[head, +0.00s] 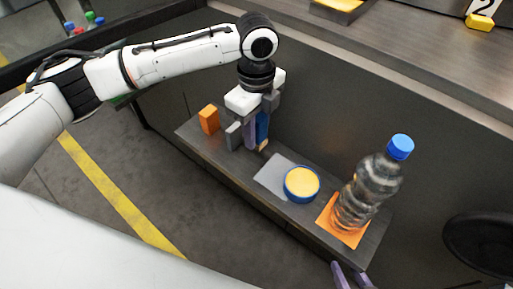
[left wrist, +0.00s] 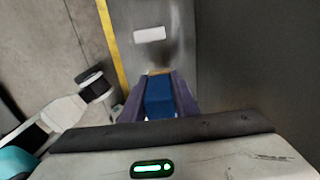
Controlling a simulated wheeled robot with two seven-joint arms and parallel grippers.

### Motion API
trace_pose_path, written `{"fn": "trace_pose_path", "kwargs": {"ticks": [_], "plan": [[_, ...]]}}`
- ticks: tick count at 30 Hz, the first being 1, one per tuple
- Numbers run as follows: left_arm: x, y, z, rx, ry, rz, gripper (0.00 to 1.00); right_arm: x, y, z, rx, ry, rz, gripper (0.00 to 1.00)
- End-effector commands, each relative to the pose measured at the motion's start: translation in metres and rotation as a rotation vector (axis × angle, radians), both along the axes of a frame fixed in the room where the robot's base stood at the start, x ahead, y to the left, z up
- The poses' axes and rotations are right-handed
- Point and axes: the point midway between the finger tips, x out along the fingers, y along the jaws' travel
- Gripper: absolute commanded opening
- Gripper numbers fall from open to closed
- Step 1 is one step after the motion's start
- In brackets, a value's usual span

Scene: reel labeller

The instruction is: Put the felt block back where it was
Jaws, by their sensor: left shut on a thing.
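A blue block with a tan end, which I take to be the felt block (head: 262,127), is upright between the purple fingers of my left gripper (head: 256,138). The left gripper is shut on it, over the narrow dark shelf (head: 224,158), between an orange block and a grey mat. I cannot tell whether its tan lower end touches the shelf. In the left wrist view the felt block (left wrist: 159,97) fills the gap between the fingers. My right gripper (head: 350,277) shows only its two purple fingertips at the bottom edge, apart and empty.
The orange block (head: 209,120) stands at the shelf's left end. A grey mat (head: 270,178) lies beside a round blue tin with a yellow top (head: 301,184). A clear bottle with a blue cap (head: 370,185) stands on an orange mat (head: 340,238) at the right end.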

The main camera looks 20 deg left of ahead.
Motion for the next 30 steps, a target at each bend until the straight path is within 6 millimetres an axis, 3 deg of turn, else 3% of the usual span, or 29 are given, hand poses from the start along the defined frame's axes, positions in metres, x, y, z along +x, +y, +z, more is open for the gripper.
{"fn": "trace_pose_path", "kwargs": {"ticks": [7,14,25,26,28,30], "plan": [[0.0,0.0,-0.019,0.001,0.0,0.001,0.05,0.001,-0.001,-0.003,-0.002,-0.002,0.0,0.31],[0.0,0.0,-0.056,0.001,0.001,0.0,0.05,0.0,-0.002,-0.01,-0.003,0.0,0.001,0.31],[0.0,0.0,-0.06,0.0,-0.001,0.0,0.05,0.001,-0.003,-0.008,-0.004,0.0,0.001,0.31],[0.0,0.0,-0.06,0.0,-0.001,0.0,0.31,0.001,-0.003,-0.008,-0.004,-0.001,0.001,0.31],[0.0,0.0,-0.06,0.0,-0.001,0.0,0.43,0.001,-0.003,-0.008,-0.005,-0.002,0.002,0.31],[0.0,0.0,-0.06,0.0,-0.001,0.0,0.46,0.002,-0.003,-0.008,-0.004,-0.003,0.002,0.31]]}}
